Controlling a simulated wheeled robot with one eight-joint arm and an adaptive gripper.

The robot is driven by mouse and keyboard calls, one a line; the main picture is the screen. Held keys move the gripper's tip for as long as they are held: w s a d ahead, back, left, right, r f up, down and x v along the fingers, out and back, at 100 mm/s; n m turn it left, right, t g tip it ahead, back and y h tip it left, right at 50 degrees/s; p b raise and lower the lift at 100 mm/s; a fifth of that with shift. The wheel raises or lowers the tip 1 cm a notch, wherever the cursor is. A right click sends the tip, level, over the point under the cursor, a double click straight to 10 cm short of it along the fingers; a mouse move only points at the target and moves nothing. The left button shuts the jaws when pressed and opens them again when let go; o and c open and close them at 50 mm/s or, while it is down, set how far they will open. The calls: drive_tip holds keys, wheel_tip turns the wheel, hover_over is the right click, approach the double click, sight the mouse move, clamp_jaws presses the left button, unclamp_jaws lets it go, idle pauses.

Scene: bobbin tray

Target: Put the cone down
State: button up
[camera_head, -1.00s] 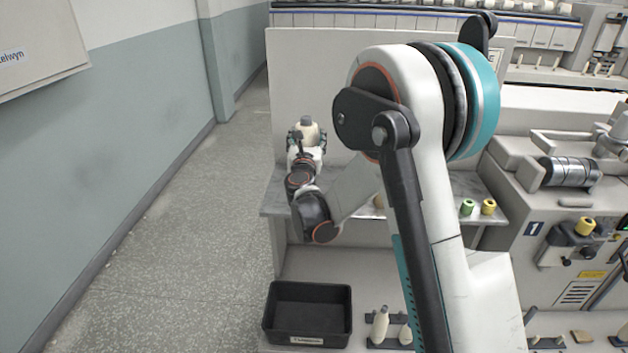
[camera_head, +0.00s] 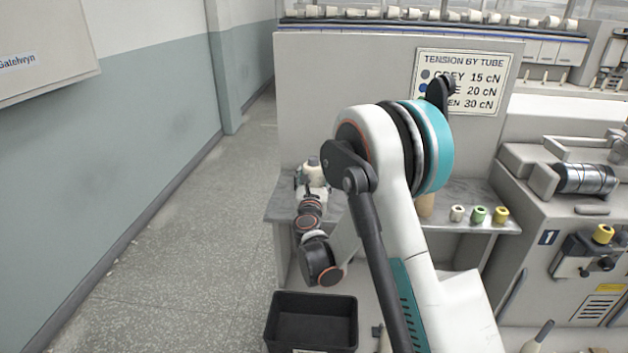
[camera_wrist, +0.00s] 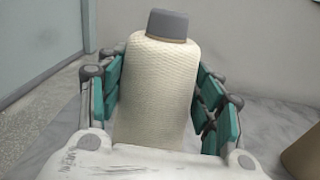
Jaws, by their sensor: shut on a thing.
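A cream yarn cone (camera_wrist: 155,90) with a grey tube end on top stands upright between my gripper's teal finger pads (camera_wrist: 162,98). My gripper is shut on it, with pads on its left and right sides. In the head view the cone (camera_head: 314,173) and my gripper (camera_head: 311,188) are over the left end of the grey marbled shelf (camera_head: 281,207). The cone's base is hidden by my gripper, so I cannot tell whether it touches the shelf.
A tan cone (camera_head: 425,206) stands farther right on the shelf, partly behind my arm; small white (camera_head: 457,213), green (camera_head: 478,215) and yellow (camera_head: 501,215) pieces stand beyond it. A black bin (camera_head: 312,322) is below. A tension sign (camera_head: 468,80) hangs behind.

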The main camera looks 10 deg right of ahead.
drive_tip(key=o, duration=1.2)
